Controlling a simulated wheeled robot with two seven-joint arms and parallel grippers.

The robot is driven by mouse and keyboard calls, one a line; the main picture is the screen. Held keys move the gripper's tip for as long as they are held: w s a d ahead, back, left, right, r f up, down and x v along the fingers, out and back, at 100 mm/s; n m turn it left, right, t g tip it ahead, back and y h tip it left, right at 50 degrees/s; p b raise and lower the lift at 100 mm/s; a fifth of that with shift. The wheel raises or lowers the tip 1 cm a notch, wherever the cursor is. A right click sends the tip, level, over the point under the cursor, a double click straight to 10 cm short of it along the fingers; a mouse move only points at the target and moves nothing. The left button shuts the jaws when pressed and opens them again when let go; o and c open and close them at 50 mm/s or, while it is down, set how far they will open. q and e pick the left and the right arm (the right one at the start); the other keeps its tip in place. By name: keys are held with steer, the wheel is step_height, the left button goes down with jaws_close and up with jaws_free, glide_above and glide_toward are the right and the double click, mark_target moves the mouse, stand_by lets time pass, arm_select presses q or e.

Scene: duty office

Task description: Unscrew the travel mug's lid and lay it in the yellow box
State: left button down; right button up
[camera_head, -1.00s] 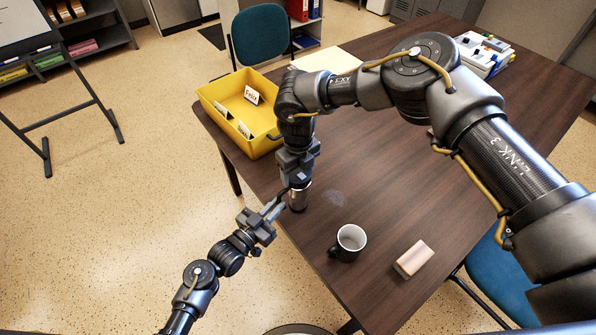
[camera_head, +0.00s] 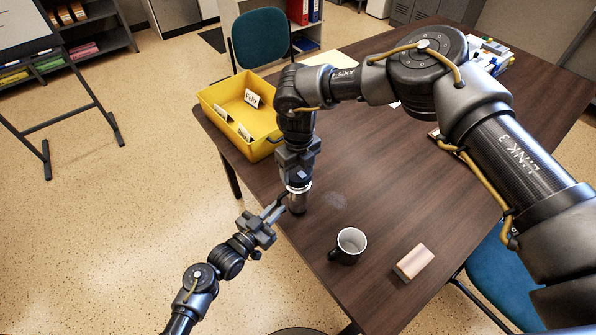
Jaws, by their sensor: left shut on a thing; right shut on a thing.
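My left gripper (camera_head: 283,202) comes in from the lower left and is shut on the mug's body. My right gripper (camera_head: 298,184) points straight down and is shut on the lid at the mug's top. The gripper mostly hides the lid, and I cannot tell whether the lid is loose from the mug. The yellow box (camera_head: 222,132) sits at the table's far left corner, with small white labelled cards on it.
My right arm spans the table's right side. A blue chair (camera_head: 260,38) stands behind the box.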

mark_target(298, 171)
steer(key=shift+r, duration=0.1)
steer(key=shift+r, duration=1.95)
arm_select(q)
steer(key=c, duration=1.4)
jaws_free()
arm_select(e)
steer(key=shift+f, duration=0.1)
